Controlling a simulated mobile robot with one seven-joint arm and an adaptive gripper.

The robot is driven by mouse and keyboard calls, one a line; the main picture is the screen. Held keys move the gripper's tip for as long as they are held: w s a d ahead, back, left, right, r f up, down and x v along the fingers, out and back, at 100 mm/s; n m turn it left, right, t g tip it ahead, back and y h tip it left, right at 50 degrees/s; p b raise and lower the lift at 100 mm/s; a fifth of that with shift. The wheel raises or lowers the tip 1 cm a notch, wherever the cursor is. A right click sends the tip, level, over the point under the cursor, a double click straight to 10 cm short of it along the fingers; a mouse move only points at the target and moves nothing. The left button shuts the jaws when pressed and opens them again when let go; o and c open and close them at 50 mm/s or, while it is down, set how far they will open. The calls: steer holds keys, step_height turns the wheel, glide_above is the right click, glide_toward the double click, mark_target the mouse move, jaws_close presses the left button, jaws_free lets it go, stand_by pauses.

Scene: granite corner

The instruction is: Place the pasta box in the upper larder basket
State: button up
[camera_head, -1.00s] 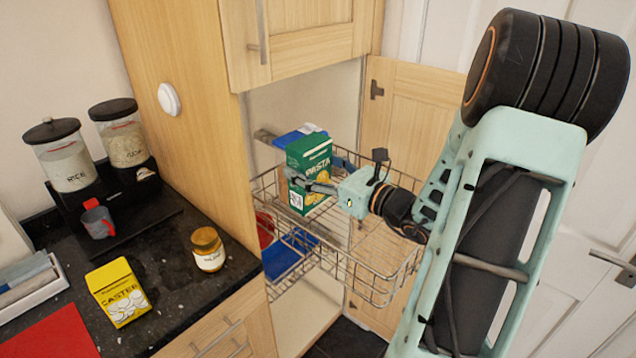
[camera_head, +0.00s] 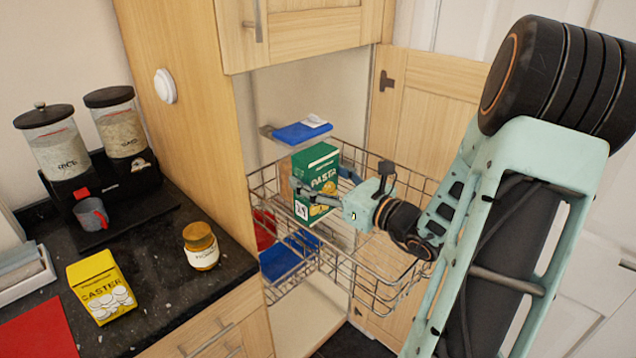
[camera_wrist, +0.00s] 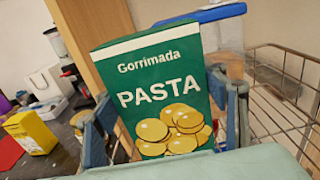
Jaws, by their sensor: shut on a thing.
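The green pasta box (camera_head: 316,168) stands roughly upright, slightly tilted, between the fingers of my gripper (camera_head: 318,190). In the wrist view the box (camera_wrist: 155,85) fills the middle, with a blue-grey finger on each side of it. The upper larder basket (camera_head: 385,268) is a wire basket pulled out of the tall cupboard. The box is over or inside its left part, and I cannot tell whether its bottom touches the basket floor. The gripper hides part of the box's lower front.
A blue item (camera_head: 302,131) sits behind the box. A lower basket holds a blue packet (camera_head: 285,258) and something red. The open cupboard door (camera_head: 430,100) stands behind. The counter at left holds a yellow caster box (camera_head: 101,288) and a honey jar (camera_head: 200,246). The basket's right part is empty.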

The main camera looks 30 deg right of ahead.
mark_target(324, 181)
stand_by(0.3)
steer(key=shift+a+f+b, duration=0.15)
steer(key=shift+f+b, duration=0.15)
steer(key=shift+f, duration=0.25)
steer(key=shift+s+f, duration=0.1)
steer(key=o, duration=1.7)
steer(key=shift+s+f, duration=0.1)
steer(key=shift+f, duration=0.1)
steer(key=shift+r+p, duration=0.3)
steer(key=shift+r, duration=0.2)
steer(key=v, duration=0.7)
steer(key=shift+r, duration=0.35)
